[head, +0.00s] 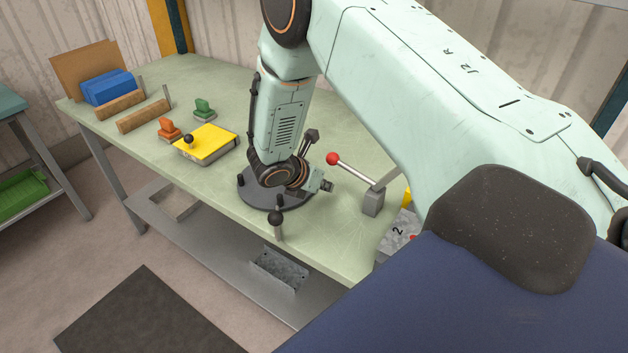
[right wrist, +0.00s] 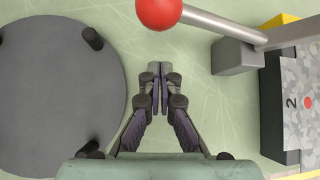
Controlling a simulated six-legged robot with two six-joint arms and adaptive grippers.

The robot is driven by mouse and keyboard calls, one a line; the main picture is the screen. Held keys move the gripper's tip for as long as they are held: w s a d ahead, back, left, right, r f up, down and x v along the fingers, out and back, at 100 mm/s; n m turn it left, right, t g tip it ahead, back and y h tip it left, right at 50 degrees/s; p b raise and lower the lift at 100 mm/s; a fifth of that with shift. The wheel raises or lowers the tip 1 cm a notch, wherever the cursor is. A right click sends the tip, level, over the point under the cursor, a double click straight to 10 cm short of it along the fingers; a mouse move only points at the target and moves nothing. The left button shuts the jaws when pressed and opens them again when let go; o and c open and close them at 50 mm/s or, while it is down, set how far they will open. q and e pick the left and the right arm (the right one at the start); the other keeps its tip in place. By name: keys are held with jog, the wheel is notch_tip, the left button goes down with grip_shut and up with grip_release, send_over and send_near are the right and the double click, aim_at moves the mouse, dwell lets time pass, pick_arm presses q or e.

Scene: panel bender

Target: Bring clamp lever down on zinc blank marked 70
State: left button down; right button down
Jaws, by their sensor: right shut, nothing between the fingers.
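The clamp lever is a pale metal rod with a red ball knob (head: 332,158), joined to a grey block (head: 373,201). Its rod (right wrist: 225,26) and large red ball (right wrist: 158,12) also show in the right wrist view. A speckled zinc sheet (right wrist: 305,130) marked 2, with a red dot, lies right of the block, partly cut off. I see no 70 on it. My right gripper (head: 325,186) is shut and empty above the table. In the right wrist view its fingertips (right wrist: 160,70) are below the ball, apart from it and left of the block. My left gripper is out of view.
A dark round disc (head: 265,199) with upright pegs is left of my right gripper. A black-knobbed post (head: 276,218) stands at the table's front edge. A yellow-topped block (head: 205,145) and orange and green stamp-like pieces are farther left. My right arm hides the table's back right.

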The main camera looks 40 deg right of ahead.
jog(key=r, duration=0.1)
jog(key=w+d+r, duration=0.1)
jog(key=shift+w+d+r+p, duration=0.1)
jog(key=shift+r+p, duration=0.2)
jog(key=shift+p, duration=0.1)
jog(key=shift+d+r, duration=0.1)
jog(key=shift+r, duration=0.45)
jog(key=shift+w+d+f, duration=0.1)
jog(key=shift+w+f, duration=0.05)
jog(key=shift+f, duration=0.05)
